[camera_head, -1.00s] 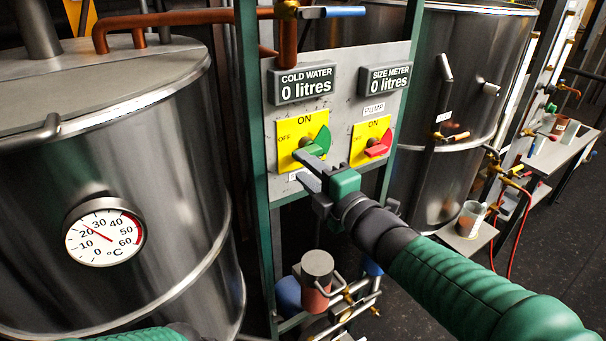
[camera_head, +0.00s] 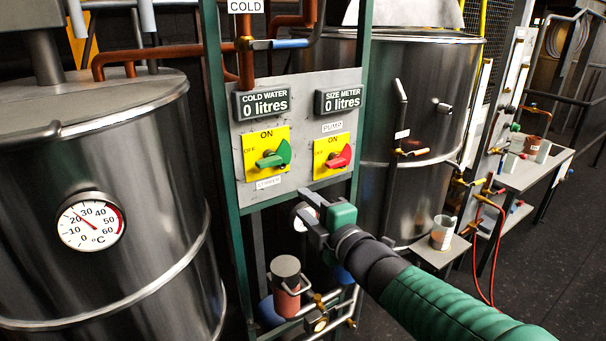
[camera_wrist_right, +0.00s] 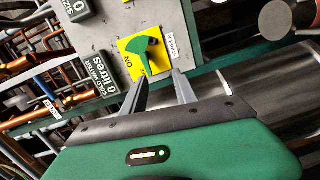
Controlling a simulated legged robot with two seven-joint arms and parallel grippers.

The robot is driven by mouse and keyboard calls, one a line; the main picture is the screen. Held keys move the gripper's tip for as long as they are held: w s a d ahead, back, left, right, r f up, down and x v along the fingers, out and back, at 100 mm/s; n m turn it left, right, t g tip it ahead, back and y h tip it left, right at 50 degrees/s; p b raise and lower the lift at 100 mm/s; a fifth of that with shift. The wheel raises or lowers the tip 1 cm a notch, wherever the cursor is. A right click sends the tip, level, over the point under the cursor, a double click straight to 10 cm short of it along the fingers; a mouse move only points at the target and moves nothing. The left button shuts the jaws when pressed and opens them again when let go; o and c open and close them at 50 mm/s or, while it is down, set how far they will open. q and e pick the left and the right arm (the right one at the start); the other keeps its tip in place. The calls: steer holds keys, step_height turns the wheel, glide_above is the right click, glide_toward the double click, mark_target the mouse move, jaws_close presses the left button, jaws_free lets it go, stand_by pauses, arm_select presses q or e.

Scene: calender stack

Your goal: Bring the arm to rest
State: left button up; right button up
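My right gripper (camera_head: 306,205) is open and empty. In the head view the green switch (camera_head: 274,157) sits on a yellow plate marked ON and OFF. A red pump switch (camera_head: 341,157) sits on a second yellow plate to its right. My left gripper is in neither view.
A steel tank with a thermometer (camera_head: 91,222) stands at left, another tank (camera_head: 375,110) behind right. The panel (camera_head: 300,88) shows two "0 litres" displays. Below it are pipes and a pump (camera_head: 287,280). A beaker (camera_head: 442,233) stands on a small shelf at right. Dark floor (camera_head: 560,270) is open at right.

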steer(key=s+d+f+m+g+h+p, duration=0.2)
steer(key=s+d+f+m+h, duration=0.15)
steer(key=d+f+m, duration=0.35)
steer(key=s+d+f+m+g+h+p, duration=0.1)
steer(key=s+d+f+m+g+h, duration=0.25)
steer(key=d+f, duration=0.5)
steer(key=s+d+f+m+g, duration=0.2)
steer(key=s+f+m, duration=0.2)
steer(key=s, duration=0.2)
steer(key=s+d+f+m+g+h+p, duration=0.1)
steer(key=s+d+f+m+g, duration=0.1)
steer(key=s, duration=0.5)
steer(key=s+d+f+m+g+h+p, duration=0.1)
steer(key=s+d+f+m+g, duration=0.1)
steer(key=s+f+m, duration=0.3)
steer(key=shift+s+d+f+m, duration=0.35)
steer(key=shift+s+d+m, duration=0.25)
steer(key=shift+s+m, duration=0.45)
steer(key=shift+s+g, duration=0.1)
steer(key=shift+g, duration=0.15)
